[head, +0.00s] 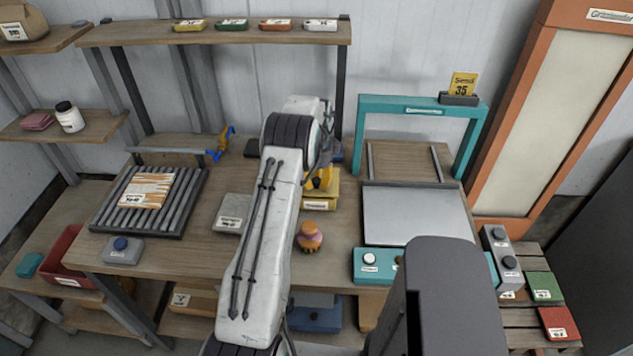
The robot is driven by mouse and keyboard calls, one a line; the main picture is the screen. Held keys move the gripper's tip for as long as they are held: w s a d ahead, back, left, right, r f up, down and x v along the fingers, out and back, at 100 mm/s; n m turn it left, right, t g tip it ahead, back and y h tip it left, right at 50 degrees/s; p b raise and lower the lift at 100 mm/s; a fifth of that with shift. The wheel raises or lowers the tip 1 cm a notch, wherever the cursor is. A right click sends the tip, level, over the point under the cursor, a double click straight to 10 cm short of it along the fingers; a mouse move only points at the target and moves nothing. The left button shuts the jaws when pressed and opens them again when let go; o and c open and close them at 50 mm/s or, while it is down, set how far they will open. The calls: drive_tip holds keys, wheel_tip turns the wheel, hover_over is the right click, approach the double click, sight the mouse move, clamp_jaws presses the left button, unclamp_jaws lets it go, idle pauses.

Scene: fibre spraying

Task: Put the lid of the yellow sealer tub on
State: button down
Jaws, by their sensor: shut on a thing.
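The yellow sealer tub (318,203) stands on the workbench just right of my arm, its pale label facing me. My arm reaches over the bench, and its wrist hides part of the tub's left side. My gripper (319,180) is right over the tub, shut on a yellow piece that looks like its lid. The dark fingers and the arm hide most of that piece. I cannot tell whether it touches the tub's rim.
An orange knobbed object (309,238) stands in front of the tub. A grey labelled block (233,213) lies left of my arm. A teal frame (423,107) with a grey plate (418,215) stands to the right. A slatted rack (112,213) is at the left.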

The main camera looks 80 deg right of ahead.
drive_tip(key=shift+f+b, duration=0.55)
drive_tip(key=shift+b, duration=0.05)
idle(1.1)
drive_tip(key=c, duration=0.9)
unclamp_jaws()
drive_tip(key=shift+c, duration=0.2)
wheel_tip(320, 180, up, 12)
idle(1.2)
